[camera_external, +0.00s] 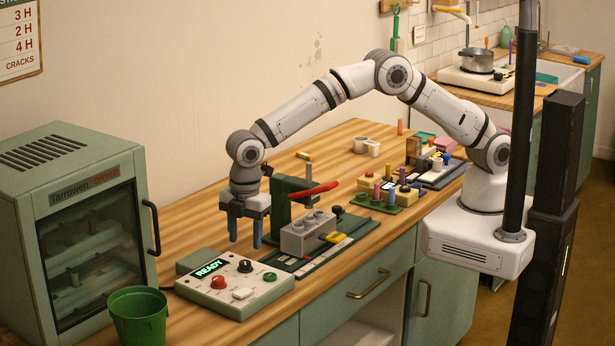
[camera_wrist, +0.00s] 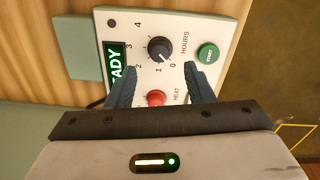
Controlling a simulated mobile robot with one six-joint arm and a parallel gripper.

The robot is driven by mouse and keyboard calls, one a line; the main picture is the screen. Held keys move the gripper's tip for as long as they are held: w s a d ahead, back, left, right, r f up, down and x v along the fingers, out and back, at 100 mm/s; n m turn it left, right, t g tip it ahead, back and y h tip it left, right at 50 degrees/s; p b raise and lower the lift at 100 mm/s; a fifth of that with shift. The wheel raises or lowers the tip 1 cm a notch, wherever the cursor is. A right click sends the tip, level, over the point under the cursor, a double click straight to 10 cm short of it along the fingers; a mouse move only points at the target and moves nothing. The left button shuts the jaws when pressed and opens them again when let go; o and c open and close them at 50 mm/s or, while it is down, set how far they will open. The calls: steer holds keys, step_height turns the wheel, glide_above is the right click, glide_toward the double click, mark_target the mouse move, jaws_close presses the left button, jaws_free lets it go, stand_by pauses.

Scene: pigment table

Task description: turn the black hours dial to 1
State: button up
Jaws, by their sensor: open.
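The black hours dial (camera_external: 245,266) stands on a pale control panel (camera_external: 212,299) with a lit READY display. My gripper (camera_external: 245,241) points down above the table at the panel's far side. In the wrist view my gripper (camera_wrist: 160,68) is open and empty, its blue-grey fingertips apart on either side of the dial's line and not closed on it.
The panel also carries a red heat knob (camera_wrist: 155,98) and a green button (camera_wrist: 208,54). A green press with a red lever (camera_external: 313,190) stands close right of my gripper. A green oven (camera_external: 80,220) and a green bucket (camera_external: 138,318) are at the left.

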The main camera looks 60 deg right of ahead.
mark_target(245, 262)
step_height(245, 262, down, 6)
steer(key=shift+w+r+p, duration=0.15)
steer(key=shift+p, duration=0.45)
steer(key=shift+c, duration=0.6)
steer(key=c, duration=0.9)
